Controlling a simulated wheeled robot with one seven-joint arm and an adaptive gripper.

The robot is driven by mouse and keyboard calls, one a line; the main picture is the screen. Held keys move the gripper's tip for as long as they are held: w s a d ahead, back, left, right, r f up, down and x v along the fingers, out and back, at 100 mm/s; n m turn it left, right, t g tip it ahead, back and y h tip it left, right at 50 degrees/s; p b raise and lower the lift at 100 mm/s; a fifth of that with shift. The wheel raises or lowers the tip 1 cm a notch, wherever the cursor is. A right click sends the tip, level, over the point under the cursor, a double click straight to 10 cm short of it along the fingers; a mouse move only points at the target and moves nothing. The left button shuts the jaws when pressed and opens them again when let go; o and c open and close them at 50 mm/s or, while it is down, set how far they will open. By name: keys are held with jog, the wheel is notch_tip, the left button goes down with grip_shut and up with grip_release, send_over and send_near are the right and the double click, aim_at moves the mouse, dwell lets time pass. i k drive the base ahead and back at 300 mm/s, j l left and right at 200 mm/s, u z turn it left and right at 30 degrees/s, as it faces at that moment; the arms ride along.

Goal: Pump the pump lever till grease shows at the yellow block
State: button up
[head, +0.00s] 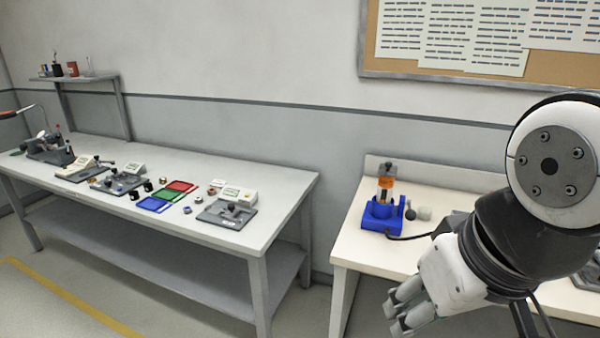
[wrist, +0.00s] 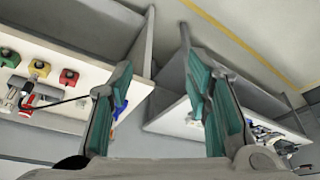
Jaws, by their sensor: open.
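In the head view a blue device with an upright orange part (head: 385,205) stands on the right-hand table; I take it for the pump. A black knob (head: 410,214) beside it may be the lever's end, but I cannot be sure. My gripper (head: 405,305) is open and empty, in front of the right-hand table, apart from the pump. Its teal-lined fingers (wrist: 165,95) also show in the wrist view.
A black hose (head: 415,237) runs from the blue device behind my arm. A long grey table (head: 270,213) at left holds several small devices and coloured trays. A gap separates it from the right-hand table (head: 350,245). My arm hides that table's right part.

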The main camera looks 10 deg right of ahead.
aim_at(411, 215)
jog(key=i+l, duration=0.25)
jog(key=i, duration=0.25)
jog(key=i+l+u, duration=0.1)
jog(key=i+l, duration=0.15)
jog(key=i, duration=0.25)
